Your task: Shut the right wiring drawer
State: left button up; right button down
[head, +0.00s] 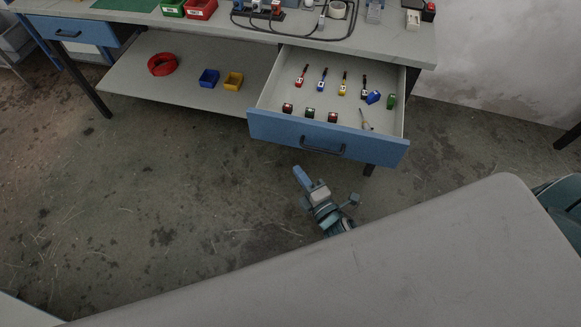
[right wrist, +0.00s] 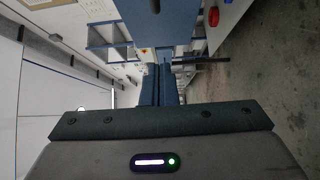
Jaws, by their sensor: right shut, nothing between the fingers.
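The right wiring drawer (head: 327,138) is pulled well out of the workbench. It has a blue front with a dark bar handle (head: 322,150), and several small tools and parts lie inside. My right gripper (head: 299,172) is in front of and below the drawer front in the head view, near the handle's left side. Its fingers (right wrist: 161,72) are together and empty, pointing toward a blue panel (right wrist: 152,22) that looks like the drawer front. I cannot tell whether the fingertips touch it. My left gripper is not in view.
The workbench top (head: 370,40) carries cables and bins. The lower shelf (head: 190,75) holds a red coil (head: 162,64) and blue and yellow bins. A closed blue drawer (head: 75,32) is at the left. The floor (head: 170,190) in front is clear.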

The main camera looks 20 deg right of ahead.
jog(key=p, duration=0.2)
send_near(282, 132)
jog(key=w+a, duration=0.3)
jog(key=shift+w+d, duration=0.6)
jog(key=shift+w, duration=0.25)
jog(key=shift+w+d, duration=0.35)
jog(key=shift+w, duration=0.05)
